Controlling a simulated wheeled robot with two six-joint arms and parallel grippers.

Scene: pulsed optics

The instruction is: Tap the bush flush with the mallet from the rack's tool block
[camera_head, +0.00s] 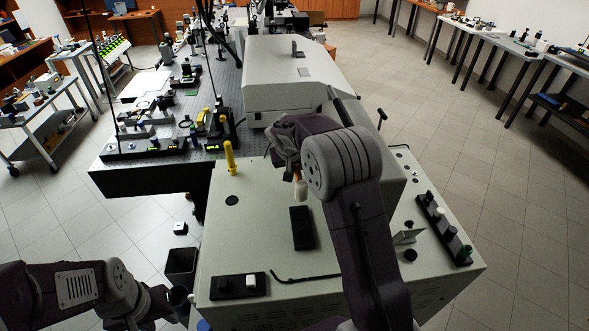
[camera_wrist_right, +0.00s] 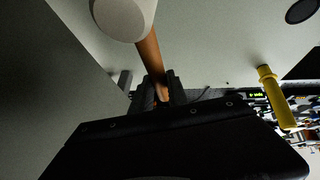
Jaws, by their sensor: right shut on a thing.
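My right gripper (camera_wrist_right: 160,88) is shut on the wooden handle of the mallet. The mallet's pale head (camera_wrist_right: 124,14) is near the camera at the top of the right wrist view. In the head view the mallet (camera_head: 300,190) hangs below my right gripper, above a black block (camera_head: 302,228) on the pale cabinet top (camera_head: 270,230). I cannot make out the bush for certain. A low black block (camera_head: 225,288) with a white piece (camera_head: 251,281) lies at the front left. My left gripper (camera_head: 172,304) is low at the left; its fingers are not clear.
A yellow post (camera_head: 229,157) stands at the cabinet's back left; it also shows in the right wrist view (camera_wrist_right: 277,97). A black rack (camera_head: 445,230) with several knobs is at the right edge. A white housing (camera_head: 290,80) is behind.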

